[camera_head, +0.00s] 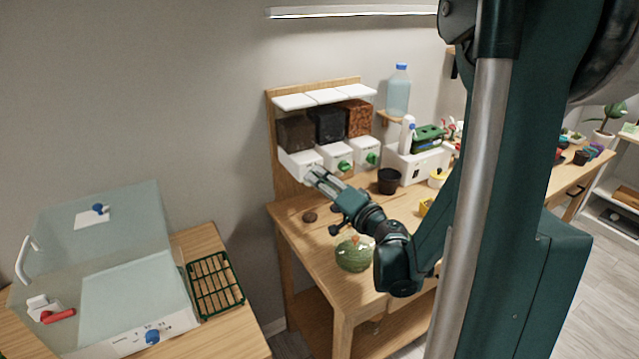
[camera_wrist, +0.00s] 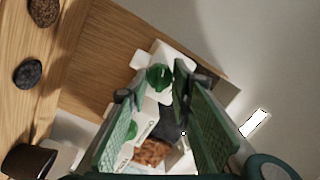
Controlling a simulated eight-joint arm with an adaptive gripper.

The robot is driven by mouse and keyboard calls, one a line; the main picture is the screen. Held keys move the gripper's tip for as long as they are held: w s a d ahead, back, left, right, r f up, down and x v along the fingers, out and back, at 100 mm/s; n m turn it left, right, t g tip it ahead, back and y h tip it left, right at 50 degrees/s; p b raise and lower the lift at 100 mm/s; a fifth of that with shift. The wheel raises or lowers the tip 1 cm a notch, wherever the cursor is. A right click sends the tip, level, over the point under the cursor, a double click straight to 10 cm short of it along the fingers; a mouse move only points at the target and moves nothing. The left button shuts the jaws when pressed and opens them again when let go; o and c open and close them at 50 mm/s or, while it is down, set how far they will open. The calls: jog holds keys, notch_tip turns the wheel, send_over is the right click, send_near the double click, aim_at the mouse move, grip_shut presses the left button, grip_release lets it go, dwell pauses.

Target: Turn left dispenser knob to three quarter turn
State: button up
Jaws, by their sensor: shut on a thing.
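The three-part dispenser stands against the wall at the back of the table. Its left unit (camera_head: 295,133) holds dark brown soil above a white base. My gripper (camera_head: 309,174) reaches the front of that base and covers its knob in the head view. In the wrist view, the green left knob (camera_wrist: 158,77) sits between the fingertips of my gripper (camera_wrist: 152,82), which is shut on it. The knob's exact turn angle cannot be read. The middle knob (camera_head: 344,165) and right knob (camera_head: 372,158) are green and uncovered. The middle knob also shows in the wrist view (camera_wrist: 130,128).
A black pot (camera_head: 389,180) stands to the right. A green round terrarium-like object (camera_head: 353,254) is near the front edge. A clear-lidded box (camera_head: 100,270) stands on the left table.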

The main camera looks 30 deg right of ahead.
jog(key=shift+m+b, duration=0.35)
jog(key=shift+m, duration=0.85)
jog(key=o, duration=0.9)
jog(key=shift+s, duration=0.1)
jog(key=shift+s+d+f, duration=0.1)
jog(key=shift+s+d, duration=0.1)
jog(key=shift+s, duration=1.75)
jog(key=shift+s+d+f, duration=0.1)
jog(key=shift+s+d, duration=0.1)
jog(key=shift+s, duration=1.75)
jog(key=shift+s+d+f, duration=0.1)
jog(key=shift+s+d, duration=0.1)
jog(key=shift+s, duration=1.75)
